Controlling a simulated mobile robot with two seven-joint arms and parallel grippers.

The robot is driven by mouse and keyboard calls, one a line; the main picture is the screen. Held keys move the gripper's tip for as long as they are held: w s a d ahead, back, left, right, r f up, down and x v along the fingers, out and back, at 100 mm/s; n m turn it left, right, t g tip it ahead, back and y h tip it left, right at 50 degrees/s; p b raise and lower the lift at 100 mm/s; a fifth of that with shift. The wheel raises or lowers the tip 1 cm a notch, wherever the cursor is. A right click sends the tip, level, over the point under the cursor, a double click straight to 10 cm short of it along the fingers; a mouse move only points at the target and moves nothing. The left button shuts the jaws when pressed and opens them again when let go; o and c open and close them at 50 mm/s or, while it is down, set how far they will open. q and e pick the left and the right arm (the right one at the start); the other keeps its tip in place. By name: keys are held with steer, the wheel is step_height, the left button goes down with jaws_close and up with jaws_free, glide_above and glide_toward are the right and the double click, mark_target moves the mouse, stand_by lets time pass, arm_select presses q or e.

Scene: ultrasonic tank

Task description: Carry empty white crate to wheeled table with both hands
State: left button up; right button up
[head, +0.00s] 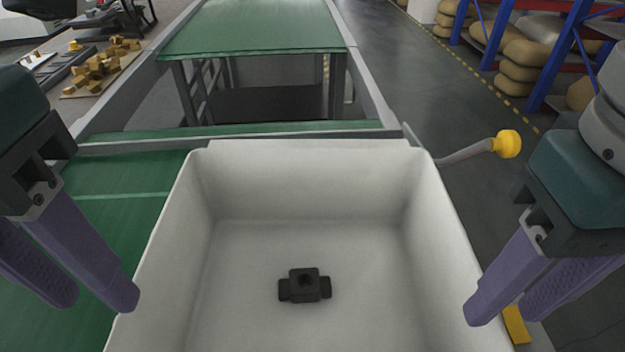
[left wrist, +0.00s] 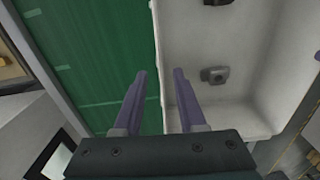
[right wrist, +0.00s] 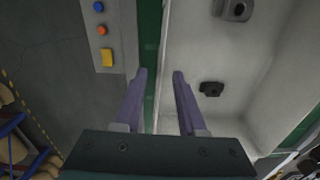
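The white crate (head: 310,185) stands in front of me and is cut off by the bottom of the head view. A dark block-like part (head: 304,285) lies on its floor. The left wrist view shows two dark parts in the crate, one of them near the fingers (left wrist: 215,75). My left gripper (head: 95,298) is open at the crate's left rim; in its wrist view the rim runs between the fingers. My right gripper (head: 507,312) is open at the right rim, which likewise runs between its fingers. I cannot tell how far the fingers are above the rim.
The crate is over a green conveyor surface (head: 125,210) with grey side rails. A green-topped table (head: 255,28) stands beyond. A yellow knob (head: 507,144) on a bent grey arm sticks out at right. Shelving with sacks (head: 525,55) is at far right; the floor between is clear.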

mark_target(138, 334)
arm_select(q)
step_height(138, 334, down, 10)
steer(key=shift+r, duration=0.25)
arm_select(e)
step_height(138, 334, down, 10)
steer(key=shift+r, duration=0.25)
arm_select(q)
jaws_close()
arm_select(e)
jaws_close()
arm_select(q)
steer(key=shift+r, duration=0.15)
arm_select(e)
steer(key=shift+a+r, duration=0.1)
stand_by(0.4)
